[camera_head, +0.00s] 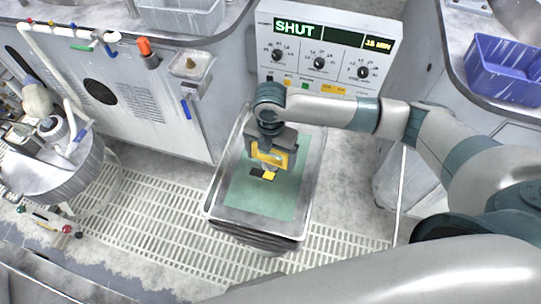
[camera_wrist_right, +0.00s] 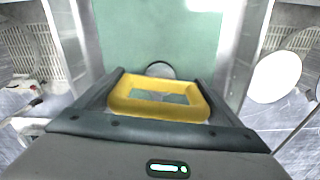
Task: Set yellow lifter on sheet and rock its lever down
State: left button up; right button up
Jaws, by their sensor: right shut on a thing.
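The yellow lifter (camera_head: 270,175) is at the middle of the green sheet (camera_head: 291,196), with its yellow and black foot low over or on the sheet. I cannot tell whether the foot touches it. My right gripper (camera_head: 270,152) points down above the sheet, shut on the lifter's upper yellow part. In the right wrist view the yellow frame (camera_wrist_right: 160,108) lies between my dark fingers, and a dark round part (camera_wrist_right: 160,70) shows beyond it over the green sheet (camera_wrist_right: 135,40). The lever cannot be made out clearly. My left gripper is not in view.
The sheet lies in a grey metal tray (camera_head: 253,222) on a stand over a slatted floor. Behind it is a control panel (camera_head: 325,60) reading SHUT. A blue crate (camera_head: 505,72) is at the right, and a grey drum (camera_head: 50,172) with fittings is at the left.

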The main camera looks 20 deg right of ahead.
jog(key=o, duration=1.7)
jog(key=shift+f, duration=0.1)
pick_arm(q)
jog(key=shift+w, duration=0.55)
pick_arm(e)
jog(key=shift+r, duration=0.6)
notch_tip(320, 180, up, 4)
jog(key=shift+f+b, duration=0.15)
jog(key=shift+b, duration=0.4)
notch_tip(320, 180, up, 6)
jog(key=shift+r+b, duration=0.25)
jog(key=shift+b, duration=0.25)
jog(key=shift+r, duration=0.45)
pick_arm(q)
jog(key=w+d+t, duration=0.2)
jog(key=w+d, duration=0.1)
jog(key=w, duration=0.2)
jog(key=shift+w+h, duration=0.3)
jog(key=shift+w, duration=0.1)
